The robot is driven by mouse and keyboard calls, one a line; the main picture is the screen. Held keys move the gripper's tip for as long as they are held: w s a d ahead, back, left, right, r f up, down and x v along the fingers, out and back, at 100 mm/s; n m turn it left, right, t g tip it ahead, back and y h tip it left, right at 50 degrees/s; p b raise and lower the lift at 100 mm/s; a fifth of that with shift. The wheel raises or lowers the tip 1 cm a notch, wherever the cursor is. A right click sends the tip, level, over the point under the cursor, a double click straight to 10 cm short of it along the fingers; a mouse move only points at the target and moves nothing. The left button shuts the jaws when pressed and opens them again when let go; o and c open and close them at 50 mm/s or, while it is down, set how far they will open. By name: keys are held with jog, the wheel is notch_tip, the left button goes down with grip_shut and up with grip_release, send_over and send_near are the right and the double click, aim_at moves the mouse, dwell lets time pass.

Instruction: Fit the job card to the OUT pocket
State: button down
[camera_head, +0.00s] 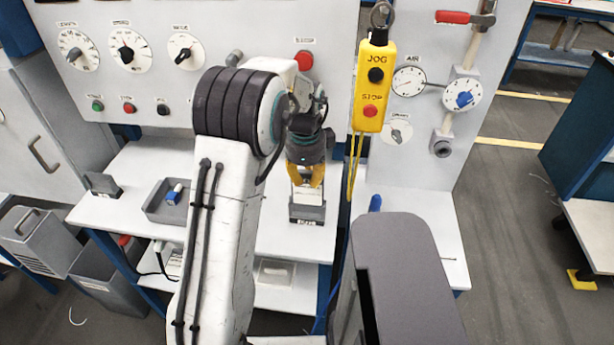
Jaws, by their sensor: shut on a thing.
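My gripper (305,183) points down over the white shelf, its yellow fingers shut on a white job card (308,196). The card is upright, and its lower part meets a dark grey pocket (307,213) standing near the shelf's front edge. I cannot tell how deep the card sits in it. The small label on this pocket's front is too small to read surely. A second dark grey holder (103,185) stands at the shelf's left end and looks empty; no label on it can be read.
A grey tray (160,212) with a small blue-and-white item lies on the shelf (130,160), left of my arm. A yellow JOG/STOP pendant (374,85) hangs just right of my gripper, with its yellow cord below. A dialled panel (85,20) rises behind.

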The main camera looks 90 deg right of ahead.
aim_at(307, 195)
jog(key=shift+f+b, duration=1.3)
jog(key=shift+f, duration=0.5)
jog(key=c, duration=1.1)
grip_release()
jog(key=shift+r, duration=0.1)
notch_tip(307, 195, up, 12)
jog(key=a, duration=0.1)
jog(key=shift+w, duration=0.15)
